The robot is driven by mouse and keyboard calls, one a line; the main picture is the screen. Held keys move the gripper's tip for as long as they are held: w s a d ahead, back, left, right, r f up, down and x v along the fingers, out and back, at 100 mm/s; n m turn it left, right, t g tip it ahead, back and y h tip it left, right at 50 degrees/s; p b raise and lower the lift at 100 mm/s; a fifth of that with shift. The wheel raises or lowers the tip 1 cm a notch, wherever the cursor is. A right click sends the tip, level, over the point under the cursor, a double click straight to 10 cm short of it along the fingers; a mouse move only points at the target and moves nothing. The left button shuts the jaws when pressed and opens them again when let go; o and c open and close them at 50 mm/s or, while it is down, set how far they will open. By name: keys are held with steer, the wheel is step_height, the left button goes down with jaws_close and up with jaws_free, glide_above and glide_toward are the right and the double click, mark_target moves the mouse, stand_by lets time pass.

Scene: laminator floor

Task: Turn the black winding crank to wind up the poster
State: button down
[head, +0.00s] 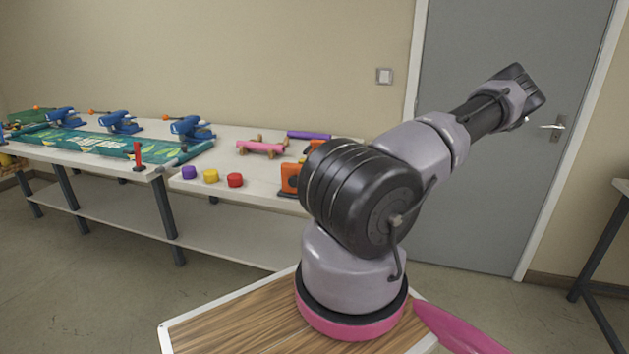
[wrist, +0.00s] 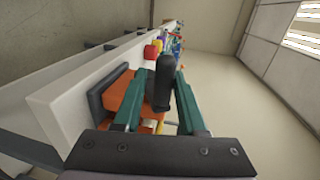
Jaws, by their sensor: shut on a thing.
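In the wrist view my gripper (wrist: 160,84) has its two green fingers on either side of a black upright handle (wrist: 163,75), which looks like the winding crank's grip, and is shut on it. An orange block (wrist: 120,98) with a dark side plate sits beside and behind the handle on the white table. In the head view part of an orange stand (head: 289,179) shows at the table's right end, with my arm covering the rest. My gripper and the crank are hidden there. A green printed sheet (head: 85,147), probably the poster, lies on the left table.
Purple, yellow and red pots (head: 235,180) stand along the table's front edge. A pink roller (head: 262,148) and a purple roll (head: 309,135) lie behind them. Several blue devices (head: 192,127) line the left table. A grey door (head: 500,200) is behind my arm.

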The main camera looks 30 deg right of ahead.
steer(key=shift+s+d+f, duration=0.25)
steer(key=shift+s+f, duration=0.15)
steer(key=shift+f, duration=0.25)
steer(key=c, duration=0.7)
jaws_free()
steer(key=shift+w, duration=0.1)
steer(key=shift+d+r, duration=0.1)
steer(key=v, duration=1)
steer(key=shift+s+d+r, duration=0.1)
steer(key=shift+s+r, duration=0.1)
steer(key=shift+s, duration=0.05)
